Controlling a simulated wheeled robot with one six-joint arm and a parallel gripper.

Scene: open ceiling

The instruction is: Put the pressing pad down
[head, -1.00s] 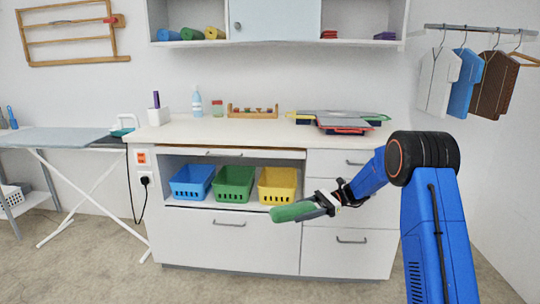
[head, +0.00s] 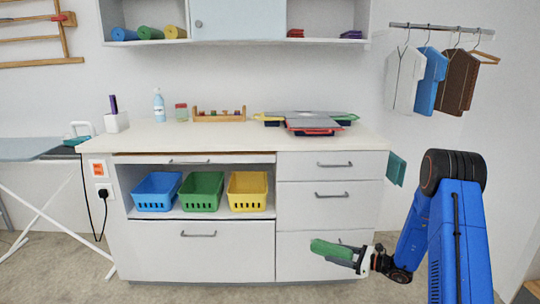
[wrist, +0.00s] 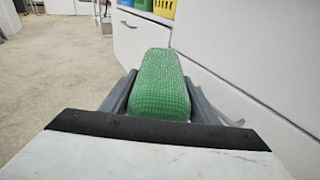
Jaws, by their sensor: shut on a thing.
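The pressing pad (head: 332,249) is a green, rounded, elongated pad with a woven-looking surface. My gripper (head: 358,261) is shut on one end of it and holds it out in the air, in front of the lower right drawers. In the wrist view the pad (wrist: 161,85) sits between the two grey fingers (wrist: 160,104) and points away from the camera. The pad's held end is partly hidden by the gripper.
The white worktop (head: 220,135) carries a bottle (head: 159,106), a jar, a wooden rack and stacked flat items (head: 310,123) at its right. Blue, green (head: 202,192) and yellow baskets stand on the shelf below. An ironing board (head: 28,149) stands at left. The worktop's middle front is clear.

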